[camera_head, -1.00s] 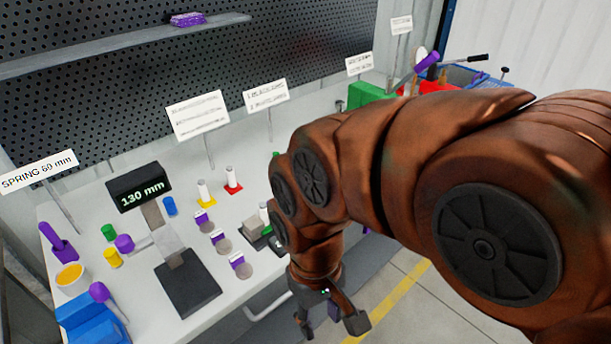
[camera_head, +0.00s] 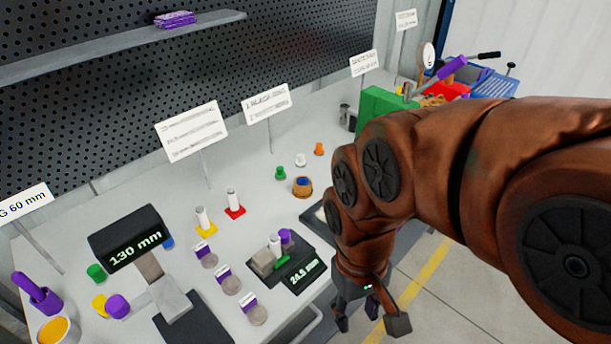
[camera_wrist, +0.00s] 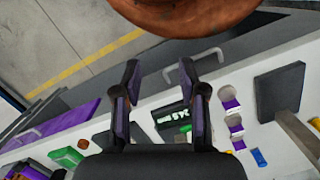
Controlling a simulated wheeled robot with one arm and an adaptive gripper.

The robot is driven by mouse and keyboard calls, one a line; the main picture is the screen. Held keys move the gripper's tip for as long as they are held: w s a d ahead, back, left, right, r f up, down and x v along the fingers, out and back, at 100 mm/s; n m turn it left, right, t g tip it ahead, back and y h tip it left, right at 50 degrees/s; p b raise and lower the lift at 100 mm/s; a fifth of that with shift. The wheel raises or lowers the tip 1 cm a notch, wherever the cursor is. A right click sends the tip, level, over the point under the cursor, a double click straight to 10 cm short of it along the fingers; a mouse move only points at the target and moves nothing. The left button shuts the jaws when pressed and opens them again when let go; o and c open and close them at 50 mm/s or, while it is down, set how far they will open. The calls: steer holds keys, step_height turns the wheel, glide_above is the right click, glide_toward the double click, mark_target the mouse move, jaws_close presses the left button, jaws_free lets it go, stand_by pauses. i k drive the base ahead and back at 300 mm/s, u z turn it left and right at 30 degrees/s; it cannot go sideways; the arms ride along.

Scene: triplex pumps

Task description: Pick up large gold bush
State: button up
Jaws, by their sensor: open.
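A short gold-brown ring-shaped piece with a blue centre (camera_head: 302,188) stands on the white bench in the head view. It looks like the large gold bush, but I cannot be sure. My gripper (camera_head: 369,318) hangs past the front edge of the bench, to the lower right of this piece and apart from it. In the wrist view my gripper (camera_wrist: 160,76) has its two fingers spread, with nothing between them. I cannot make out the gold piece in the wrist view.
A gauge reading 24.5 mm (camera_head: 303,270) stands near the bench front. A 130 mm gauge (camera_head: 127,238) is further left. Small green (camera_head: 278,173), white (camera_head: 300,160) and orange (camera_head: 319,149) pieces stand behind the gold one. A green block (camera_head: 385,108) is at the right.

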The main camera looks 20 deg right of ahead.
mark_target(306, 192)
steer(key=z, duration=0.45)
steer(key=k, duration=1.05)
steer(key=u, duration=1.1)
steer(key=i, duration=1)
steer(key=z, duration=0.05)
